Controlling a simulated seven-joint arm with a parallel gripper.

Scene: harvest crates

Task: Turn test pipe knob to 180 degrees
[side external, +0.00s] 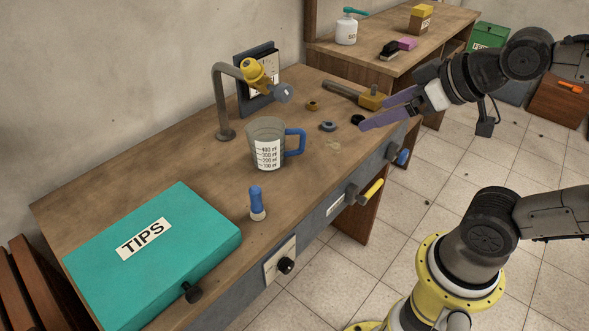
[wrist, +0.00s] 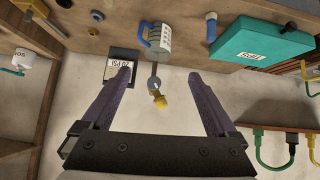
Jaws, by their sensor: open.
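A grey bent test pipe (side external: 219,105) stands on the wooden bench near the wall. Its end carries a yellow fitting (side external: 252,70) with a round grey-blue disc (side external: 284,93); I cannot tell which part turns or at what angle it sits. A dark panel with a white marked face (side external: 241,92) stands behind it, partly hidden. My gripper (side external: 375,115) is open and empty over the bench's right end, apart from the pipe. In the wrist view, the yellow fitting (wrist: 159,101) appears between my spread purple fingers, farther away.
A measuring jug (side external: 266,145) with a blue handle stands before the pipe. A yellow-headed mallet (side external: 371,100) and small rings lie near my gripper. A blue-topped bottle (side external: 256,203) and teal TIPS box (side external: 190,235) are front left. A black knob (side external: 286,265) is on the bench front.

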